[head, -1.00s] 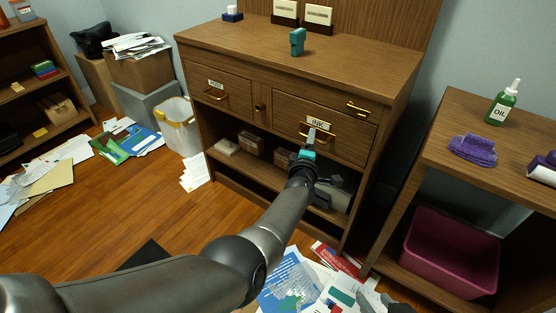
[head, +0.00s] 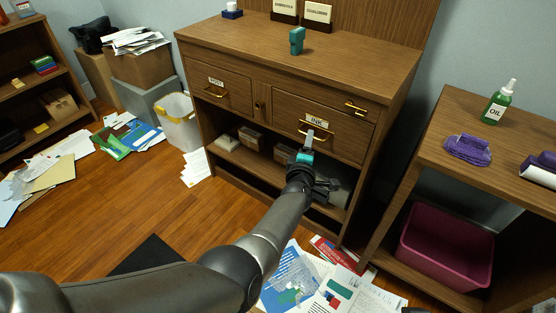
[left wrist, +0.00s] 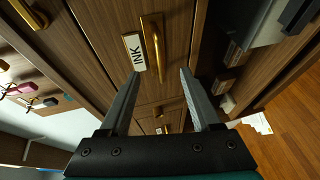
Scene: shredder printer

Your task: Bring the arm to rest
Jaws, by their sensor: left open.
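My left arm reaches forward from the lower left in the head view. Its gripper (head: 309,143) is in front of the drawer labelled INK (head: 325,126), close to the drawer's brass handle (head: 314,134). In the left wrist view the two fingers of my left gripper (left wrist: 160,84) are apart with nothing between them. The brass handle (left wrist: 153,48) and the INK label (left wrist: 134,52) lie beyond the fingertips. The INK drawer looks shut. My right gripper does not show clearly in either current view.
The wooden cabinet (head: 330,60) carries a teal stapler-like object (head: 297,40) on top. A side table (head: 500,150) at right holds an oil bottle (head: 499,102) and purple cloth (head: 468,149), with a maroon bin (head: 447,247) below. Papers (head: 290,280) litter the floor.

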